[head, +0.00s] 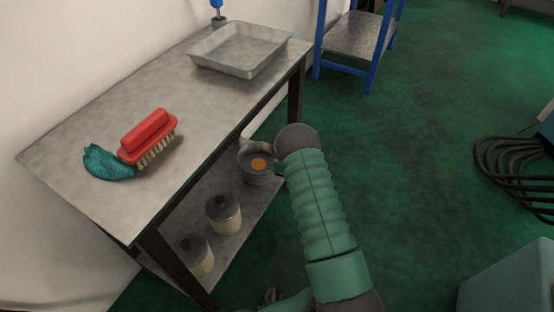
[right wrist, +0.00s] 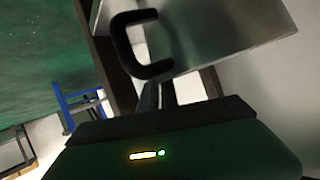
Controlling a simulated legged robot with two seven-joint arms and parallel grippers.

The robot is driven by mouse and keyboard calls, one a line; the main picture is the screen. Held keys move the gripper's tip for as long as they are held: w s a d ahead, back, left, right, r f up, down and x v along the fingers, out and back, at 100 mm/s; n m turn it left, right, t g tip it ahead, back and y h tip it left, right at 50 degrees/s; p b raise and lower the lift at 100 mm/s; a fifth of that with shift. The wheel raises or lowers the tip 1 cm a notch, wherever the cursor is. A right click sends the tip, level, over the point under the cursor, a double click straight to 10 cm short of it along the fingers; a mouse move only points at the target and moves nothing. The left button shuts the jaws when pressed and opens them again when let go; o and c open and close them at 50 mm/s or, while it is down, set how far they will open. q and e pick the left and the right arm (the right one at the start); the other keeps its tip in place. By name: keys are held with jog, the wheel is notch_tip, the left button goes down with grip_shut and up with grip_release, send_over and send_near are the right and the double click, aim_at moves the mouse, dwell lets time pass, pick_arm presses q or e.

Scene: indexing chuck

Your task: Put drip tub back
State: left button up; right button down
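No object is plainly marked as the drip tub. A shallow rectangular grey metal tray (head: 240,72) sits on the far end of the table in the head view. A round grey vessel with an orange spot (head: 256,172) stands on the lower shelf, beside the dark joint of my green arm. That arm rises from the bottom of the head view. My left gripper is not identifiable.
The steel table (head: 85,125) carries a red brush (head: 147,133) and a teal cloth (head: 106,163). A blue-framed stand (head: 368,45) is at the back. Black coiled cable (head: 505,165) lies right; green floor between is clear.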

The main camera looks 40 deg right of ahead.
jog(key=shift+f, duration=0.1)
jog(key=c, duration=1.6)
grip_release()
